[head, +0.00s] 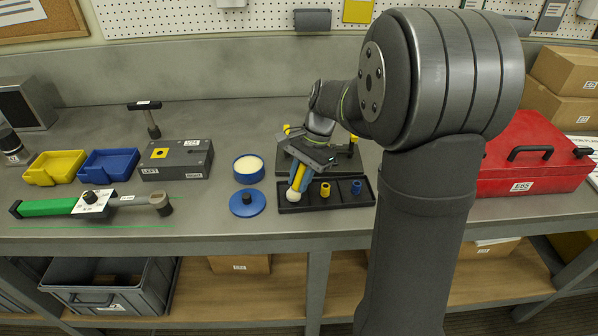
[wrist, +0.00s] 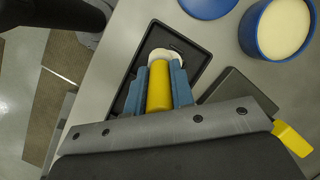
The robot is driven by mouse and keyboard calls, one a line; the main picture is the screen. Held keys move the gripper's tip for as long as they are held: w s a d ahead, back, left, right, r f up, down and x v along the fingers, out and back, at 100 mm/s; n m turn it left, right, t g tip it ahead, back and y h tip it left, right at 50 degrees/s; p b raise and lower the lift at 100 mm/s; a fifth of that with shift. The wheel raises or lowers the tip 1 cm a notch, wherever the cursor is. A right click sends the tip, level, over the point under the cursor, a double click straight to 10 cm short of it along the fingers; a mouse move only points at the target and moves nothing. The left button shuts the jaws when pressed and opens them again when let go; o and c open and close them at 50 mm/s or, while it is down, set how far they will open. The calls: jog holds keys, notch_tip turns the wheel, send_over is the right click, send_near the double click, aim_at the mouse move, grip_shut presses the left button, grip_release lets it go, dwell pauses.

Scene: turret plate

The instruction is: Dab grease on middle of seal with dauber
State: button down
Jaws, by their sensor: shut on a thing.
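My gripper (head: 296,181) is shut on a dauber with a yellow handle (wrist: 159,88) and a pale round head (head: 293,196). The head points down at the left end of a black tray (head: 340,206); whether it touches the tray floor, I cannot tell. The wrist view shows the handle between two blue-grey fingers (wrist: 159,90) and the pale head (wrist: 165,54) beyond them. An open blue tin of cream-coloured grease (head: 248,168) stands left of the tray, also at upper right in the wrist view (wrist: 283,28). I cannot make out the seal; a dark plate (head: 347,160) behind my gripper is partly covered.
A blue lid (head: 247,203) lies in front of the tin. A yellow piece (head: 325,189) and a blue piece (head: 356,187) stand in the tray. Left are a dark block (head: 178,163), a green-handled wrench (head: 50,207) and bins (head: 107,166). A red toolbox (head: 530,160) is right.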

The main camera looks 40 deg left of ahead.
aim_at(301, 173)
jog(key=shift+s+d+r, duration=0.2)
jog(key=shift+s+d, duration=0.05)
jog(key=shift+r, duration=3.85)
jog(key=shift+w, duration=0.1)
jog(key=w+d+r, duration=0.2)
jog(key=w+d, duration=1.5)
jog(key=w, duration=0.3)
jog(key=w+d, duration=0.4)
jog(key=d, duration=0.7)
jog(key=w+d+r, duration=0.1)
jog(key=w+d, duration=0.2)
jog(key=d, duration=0.8)
jog(key=shift+w+d+m, duration=0.15)
jog(key=shift+w+m, duration=0.15)
jog(key=shift+w, duration=0.1)
